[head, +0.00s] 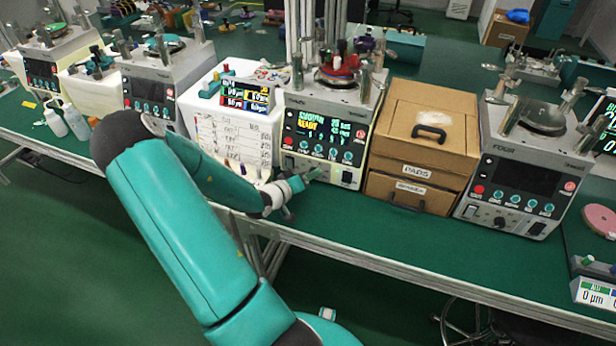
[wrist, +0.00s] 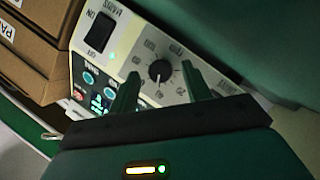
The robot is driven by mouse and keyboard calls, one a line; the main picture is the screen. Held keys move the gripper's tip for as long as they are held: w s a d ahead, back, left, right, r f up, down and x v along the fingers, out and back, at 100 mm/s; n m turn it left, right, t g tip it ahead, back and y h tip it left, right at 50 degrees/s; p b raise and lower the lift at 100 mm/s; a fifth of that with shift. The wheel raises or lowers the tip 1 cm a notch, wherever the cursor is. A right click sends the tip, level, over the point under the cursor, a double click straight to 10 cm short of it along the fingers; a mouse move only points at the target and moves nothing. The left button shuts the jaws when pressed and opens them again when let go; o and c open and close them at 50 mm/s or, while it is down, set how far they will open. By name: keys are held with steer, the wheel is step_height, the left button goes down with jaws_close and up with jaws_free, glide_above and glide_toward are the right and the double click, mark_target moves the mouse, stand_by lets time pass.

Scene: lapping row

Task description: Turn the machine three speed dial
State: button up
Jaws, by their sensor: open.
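The machine left of the one marked FOUR (head: 520,165) has a lit screen (head: 322,130) with green and yellow text; I cannot read a number name on it. In the wrist view its speed dial (wrist: 159,71) is a round black knob with a white pointer line, on a pale panel with a printed scale. My gripper (head: 313,175) is at the lower front of this machine in the head view and hides the dial there. In the wrist view my open gripper (wrist: 161,78) has one finger on each side of the dial, with gaps to it.
In the wrist view a black ON/OFF switch (wrist: 100,33) and a green light sit beside the dial. A cardboard drawer box (head: 425,120) stands right of the machine. The green bench top (head: 345,215) in front is clear.

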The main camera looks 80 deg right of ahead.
steer(key=shift+d, duration=0.15)
steer(key=c, duration=1)
steer(key=m+t, duration=0.2)
steer(key=m, duration=0.1)
steer(key=shift+s+r, duration=0.15)
steer(key=shift+s, duration=0.1)
steer(key=shift+s+m+t, duration=0.2)
steer(key=shift+m+t, duration=1.3)
steer(key=shift+m, duration=0.2)
